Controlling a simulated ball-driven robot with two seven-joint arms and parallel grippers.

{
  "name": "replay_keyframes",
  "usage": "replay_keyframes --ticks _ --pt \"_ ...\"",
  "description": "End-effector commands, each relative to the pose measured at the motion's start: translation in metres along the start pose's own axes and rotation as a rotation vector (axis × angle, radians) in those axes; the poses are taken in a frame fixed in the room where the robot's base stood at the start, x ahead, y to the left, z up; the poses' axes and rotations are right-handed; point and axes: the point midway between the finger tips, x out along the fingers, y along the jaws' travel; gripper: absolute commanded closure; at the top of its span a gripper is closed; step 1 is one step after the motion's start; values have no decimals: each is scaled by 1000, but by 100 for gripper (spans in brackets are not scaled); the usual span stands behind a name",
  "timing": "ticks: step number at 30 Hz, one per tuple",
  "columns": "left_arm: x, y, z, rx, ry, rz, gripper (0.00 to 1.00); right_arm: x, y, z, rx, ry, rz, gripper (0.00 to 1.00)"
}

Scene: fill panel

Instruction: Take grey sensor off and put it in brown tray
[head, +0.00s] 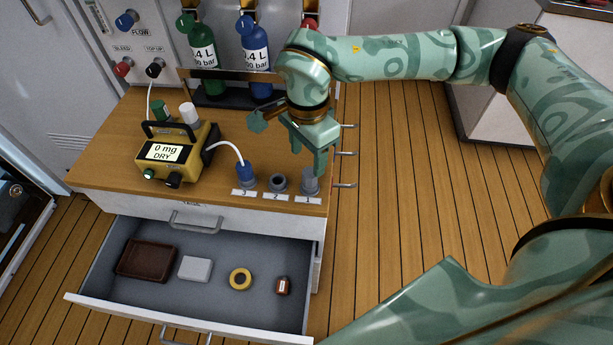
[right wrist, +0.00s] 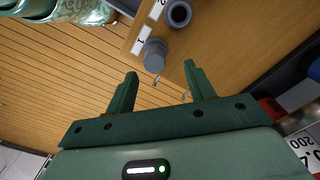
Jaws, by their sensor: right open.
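The grey sensor (head: 310,184) stands upright at the spot labelled 1, at the right end of a row on the wooden counter top. In the right wrist view the grey sensor (right wrist: 154,56) shows just beyond the fingertips, roughly between them. My right gripper (head: 314,160) is open, pointing down just above the sensor; it also shows in the right wrist view (right wrist: 161,70) with nothing between its fingers. The brown tray (head: 147,262) lies empty at the left of the open drawer. My left gripper is not in view.
Beside the sensor are a dark grey ring-shaped socket (head: 277,183) at label 2 and a blue connector (head: 245,174) with a white hose at label 3. A yellow meter (head: 172,155) stands left.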

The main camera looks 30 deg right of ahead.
Motion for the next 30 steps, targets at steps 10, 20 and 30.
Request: replay_keyframes --ticks 10,20,30 --pt "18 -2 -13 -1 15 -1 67 40 5 0 1 -2 6 46" --pt "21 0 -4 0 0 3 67 56 4 0 1 0 -2 46" --pt "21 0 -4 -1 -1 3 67 55 4 0 1 0 -2 94"
